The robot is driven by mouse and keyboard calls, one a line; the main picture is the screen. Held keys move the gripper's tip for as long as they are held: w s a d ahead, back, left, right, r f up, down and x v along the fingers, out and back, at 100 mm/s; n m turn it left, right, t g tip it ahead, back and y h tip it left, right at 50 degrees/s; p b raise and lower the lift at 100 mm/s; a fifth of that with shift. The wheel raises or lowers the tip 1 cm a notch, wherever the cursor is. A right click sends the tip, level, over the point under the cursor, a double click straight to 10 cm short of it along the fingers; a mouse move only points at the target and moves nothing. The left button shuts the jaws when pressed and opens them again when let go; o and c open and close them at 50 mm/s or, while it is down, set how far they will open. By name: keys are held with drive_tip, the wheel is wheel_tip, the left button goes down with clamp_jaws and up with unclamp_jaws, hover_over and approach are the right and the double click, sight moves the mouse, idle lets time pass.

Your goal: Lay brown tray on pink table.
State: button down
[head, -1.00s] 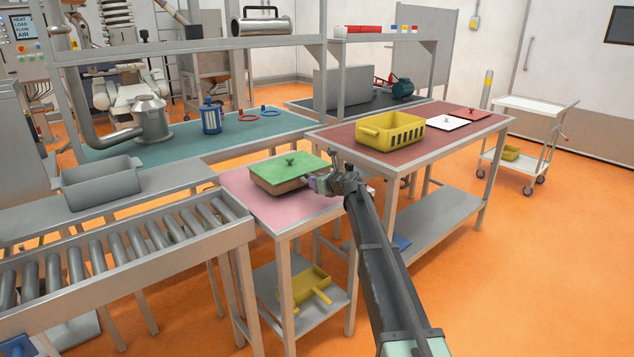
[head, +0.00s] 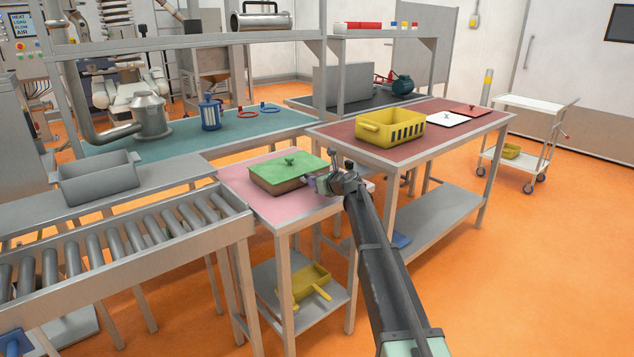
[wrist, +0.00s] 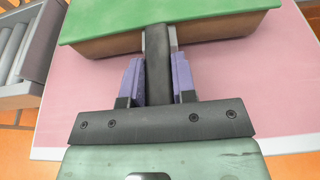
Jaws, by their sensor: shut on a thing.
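My gripper (head: 318,183) is at the tray's right side. In the wrist view my gripper (wrist: 158,75) has its purple fingers shut on a dark handle (wrist: 159,62) that reaches to the side of the brown tray (wrist: 200,30). Pink table top (wrist: 80,90) shows on both sides of the fingers.
A roller conveyor (head: 130,240) stands left of the pink table. A dark red table (head: 440,135) with a yellow basket (head: 390,130) stands to the right. A yellow tray (head: 305,287) lies on the shelf below. Bare pink surface shows in front of the brown tray.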

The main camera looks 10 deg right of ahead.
drive_tip(key=shift+f, duration=0.3)
idle(0.5)
drive_tip(key=c, duration=0.8)
unclamp_jaws()
drive_tip(key=shift+c, duration=0.2)
drive_tip(key=shift+s, duration=0.1)
drive_tip(key=p+v, duration=0.2)
drive_tip(key=v, duration=0.8)
drive_tip(key=shift+s+d+p, duration=0.25)
drive_tip(key=shift+d+p, duration=0.05)
drive_tip(key=shift+p, duration=0.05)
drive_tip(key=shift+r, duration=0.1)
